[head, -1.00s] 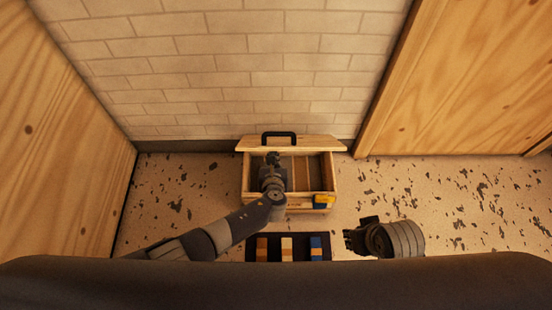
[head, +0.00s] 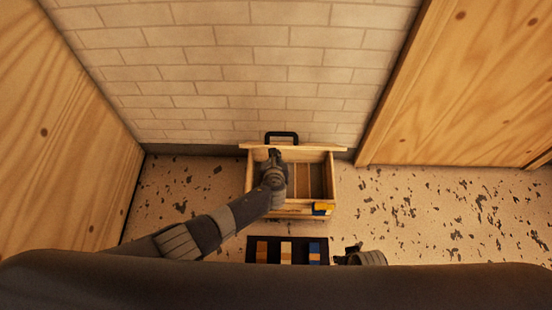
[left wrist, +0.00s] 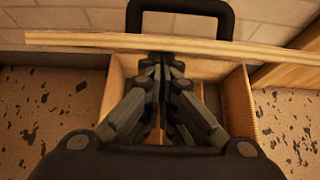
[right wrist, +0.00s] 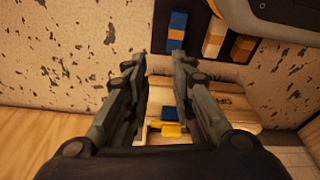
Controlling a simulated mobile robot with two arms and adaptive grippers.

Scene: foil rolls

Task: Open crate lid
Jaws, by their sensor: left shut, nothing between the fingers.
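The wooden crate (head: 248,180) stands on the floor by the wall, its inside visible. Its lid (head: 318,147) is raised at the back, seen nearly edge-on, with a black handle (head: 282,135) behind it. In the left wrist view the lid (left wrist: 70,39) runs across behind the fingers, below the handle (left wrist: 222,18). My left gripper (head: 273,152) is shut and empty above the crate; its fingertips (left wrist: 160,58) are at the lid's inner side, and contact is hard to tell. My right gripper (head: 347,255) is open and empty in front of the crate; its spread fingers (right wrist: 160,72) show in the right wrist view.
A dark mat (head: 250,257) with several coloured pieces lies in front of the crate. A blue-and-yellow item (head: 322,208) is at the crate's front right corner. Wooden panels (head: 60,130) stand left and right; the brick wall (head: 230,90) is close behind. Speckled floor is clear at right.

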